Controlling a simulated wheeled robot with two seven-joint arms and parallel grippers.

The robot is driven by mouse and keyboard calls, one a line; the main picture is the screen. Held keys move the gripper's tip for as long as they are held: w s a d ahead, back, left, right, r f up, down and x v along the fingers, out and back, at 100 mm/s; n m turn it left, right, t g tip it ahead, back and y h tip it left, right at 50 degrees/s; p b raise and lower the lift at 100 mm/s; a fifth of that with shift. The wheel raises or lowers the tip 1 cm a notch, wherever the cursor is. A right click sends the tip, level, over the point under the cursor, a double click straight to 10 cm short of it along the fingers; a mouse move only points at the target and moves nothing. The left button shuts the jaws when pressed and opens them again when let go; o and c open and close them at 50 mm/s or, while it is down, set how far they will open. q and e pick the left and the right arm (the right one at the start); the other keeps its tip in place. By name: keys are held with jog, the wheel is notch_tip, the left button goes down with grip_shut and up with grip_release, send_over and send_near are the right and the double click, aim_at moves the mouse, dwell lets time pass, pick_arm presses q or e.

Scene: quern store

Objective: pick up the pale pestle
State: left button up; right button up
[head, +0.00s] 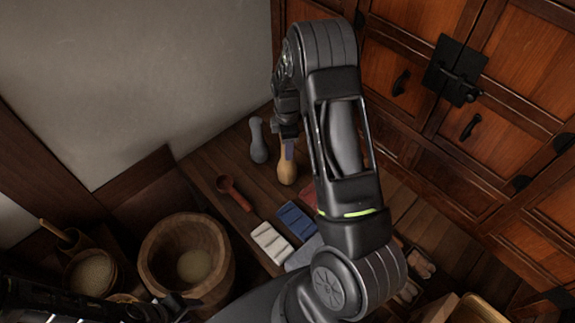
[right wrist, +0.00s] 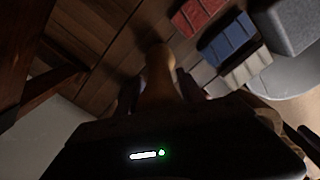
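The pale pestle (head: 288,171) stands on the wooden bench in the head view, its wide end down. My right gripper (head: 288,148) is at its upper part, one finger showing in front of it. In the right wrist view the pestle (right wrist: 158,75) lies between the two dark fingers (right wrist: 160,98), one on each side. Whether they press on it is too dark to tell. My left gripper (head: 172,306) is at the lower left of the head view, dark and apart from the pestle; its opening is unclear.
A grey pestle (head: 258,142) stands just left of the pale one. A red spoon (head: 234,193), a white block (head: 269,243) and a blue block (head: 296,221) lie nearer. A wooden mortar (head: 155,250) stands at left. The cabinet (head: 430,90) is behind.

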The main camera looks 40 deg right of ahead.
grip_shut()
jog(key=shift+r, duration=0.15)
dwell(0.4)
notch_tip(320, 180, up, 10)
jog(key=shift+f, duration=0.1)
dwell(0.4)
jog(key=shift+d+f, duration=0.1)
dwell(0.6)
